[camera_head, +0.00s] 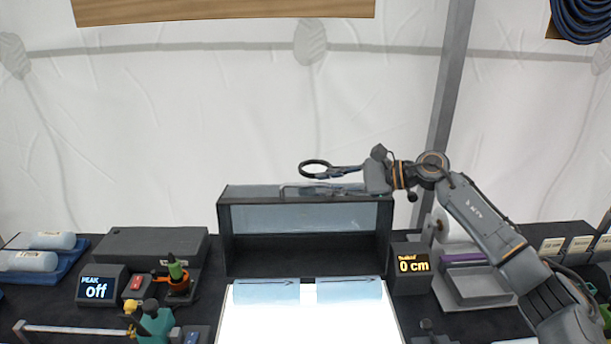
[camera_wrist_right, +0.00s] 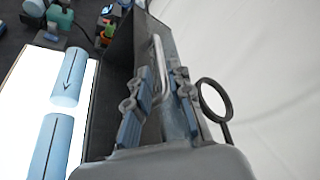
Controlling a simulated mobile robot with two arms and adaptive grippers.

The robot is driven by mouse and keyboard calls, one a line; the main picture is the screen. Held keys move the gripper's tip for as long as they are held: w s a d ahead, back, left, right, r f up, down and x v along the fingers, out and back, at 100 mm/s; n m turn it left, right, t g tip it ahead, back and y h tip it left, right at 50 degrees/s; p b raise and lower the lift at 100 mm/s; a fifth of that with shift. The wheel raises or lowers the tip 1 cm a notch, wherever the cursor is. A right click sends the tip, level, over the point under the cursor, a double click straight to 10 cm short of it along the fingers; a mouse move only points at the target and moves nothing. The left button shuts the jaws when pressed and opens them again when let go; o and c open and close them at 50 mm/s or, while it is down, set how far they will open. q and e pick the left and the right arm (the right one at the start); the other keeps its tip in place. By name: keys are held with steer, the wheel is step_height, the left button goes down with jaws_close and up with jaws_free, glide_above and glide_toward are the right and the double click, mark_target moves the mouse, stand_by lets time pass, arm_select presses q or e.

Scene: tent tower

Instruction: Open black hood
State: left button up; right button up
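The black hood (camera_head: 232,250) stands in the middle of the table in the head view, a box with a bluish see-through pane (camera_head: 270,217) over its upper front. Below the pane its dark inside shows. A thin grey bar handle (camera_head: 290,190) runs along the upper edge. My right gripper (camera_head: 335,178) is at this handle, reaching in from the right. In the right wrist view the handle (camera_wrist_right: 161,65) runs between the two fingers (camera_wrist_right: 160,105), which are apart, with a gap visible around the bar. My left gripper is not in view.
A dark ring (camera_head: 316,163) on a stem sits beside my right gripper. A lit white panel (camera_head: 308,318) with two blue tubes lies before the hood. A "0 cm" display (camera_head: 413,265) stands right, a "PEAK off" box (camera_head: 97,288) left.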

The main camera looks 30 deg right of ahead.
mark_target(310, 184)
steer(key=p+x, duration=0.1)
steer(key=x, duration=0.3)
steer(key=shift+w+a+r+p, duration=0.1)
steer(key=shift+w+a+p, duration=0.1)
steer(key=shift+p, duration=0.15)
steer(key=shift+w+a+f, duration=0.3)
steer(key=shift+w+a, duration=0.05)
steer(key=shift+a, duration=0.05)
jaws_close()
